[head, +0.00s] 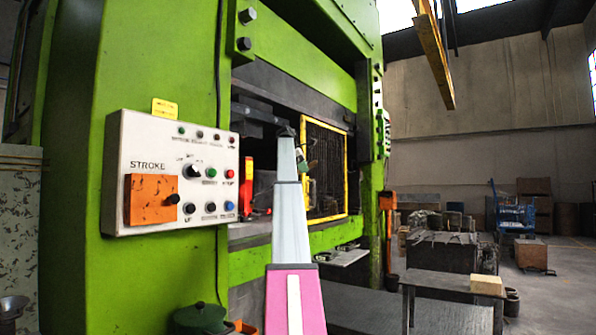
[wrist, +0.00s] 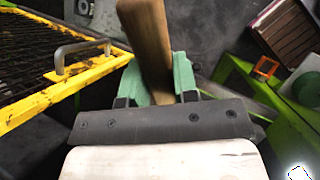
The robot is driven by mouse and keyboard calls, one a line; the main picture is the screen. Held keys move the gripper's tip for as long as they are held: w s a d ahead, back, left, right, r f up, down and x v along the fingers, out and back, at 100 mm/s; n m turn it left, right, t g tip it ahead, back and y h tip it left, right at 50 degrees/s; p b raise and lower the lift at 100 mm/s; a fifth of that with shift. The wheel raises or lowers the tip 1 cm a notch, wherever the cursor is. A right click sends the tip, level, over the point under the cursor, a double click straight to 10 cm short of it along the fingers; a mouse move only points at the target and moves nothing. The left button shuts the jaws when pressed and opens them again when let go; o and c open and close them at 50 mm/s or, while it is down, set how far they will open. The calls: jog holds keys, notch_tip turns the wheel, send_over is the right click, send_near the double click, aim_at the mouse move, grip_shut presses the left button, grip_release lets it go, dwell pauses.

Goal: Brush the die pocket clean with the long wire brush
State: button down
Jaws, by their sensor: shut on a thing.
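My gripper (wrist: 157,68) has two green fingers, one on each side of a wooden handle (wrist: 148,38), and is shut on it. The handle runs up out of the wrist view's top edge; I take it to be the long wire brush, but no bristles show. In the head view my arm reaches toward the press opening, and my gripper (head: 302,160) shows small and partly hidden by the arm, beside the yellow-framed guard. The die pocket cannot be made out in either view.
The yellow-framed mesh guard (head: 348,170) stands at the opening; in the wrist view its yellow frame (wrist: 95,76) is close on the left. The green press (head: 160,70) carries a control panel (head: 170,170). A grey table (head: 455,283) stands at lower right.

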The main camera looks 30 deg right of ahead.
jog(key=s+d+r, duration=0.1)
jog(key=s+d, duration=0.9)
jog(key=d, duration=0.1)
jog(key=shift+s+r, duration=0.3)
jog(key=shift+s, duration=0.05)
dwell(1.2)
